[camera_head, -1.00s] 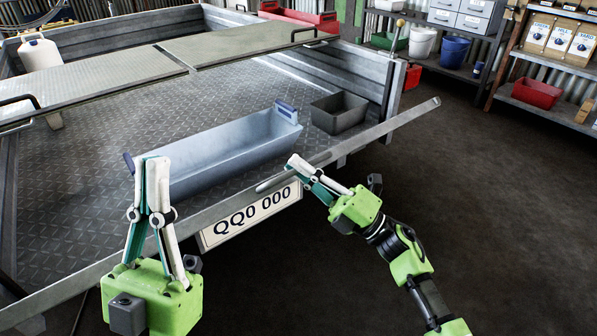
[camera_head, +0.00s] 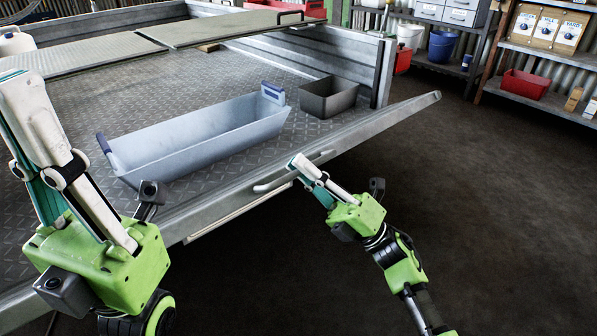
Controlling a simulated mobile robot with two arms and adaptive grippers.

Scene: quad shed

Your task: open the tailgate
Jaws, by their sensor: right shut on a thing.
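The grey metal tailgate (camera_head: 385,127) runs across the near end of the trailer, tilted outward from upright, with its inner face partly in view. A curved bar handle (camera_head: 268,187) is on its outer side near the middle. My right gripper (camera_head: 302,168) is shut on the handle at the handle's right part; the fingertips partly hide it. The number plate (camera_head: 235,215) below shows only as a thin strip, its face turned away. My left gripper (camera_head: 12,95) is raised at the left, close to the camera and apart from the tailgate; I cannot tell its opening.
A long grey-blue trough (camera_head: 195,140) and a small dark grey bin (camera_head: 328,98) stand on the trailer bed (camera_head: 115,97). Flat ramp panels (camera_head: 215,30) lie across the bed farther back. Shelves (camera_head: 545,100) stand at the right wall. The dark floor (camera_head: 480,220) at right is clear.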

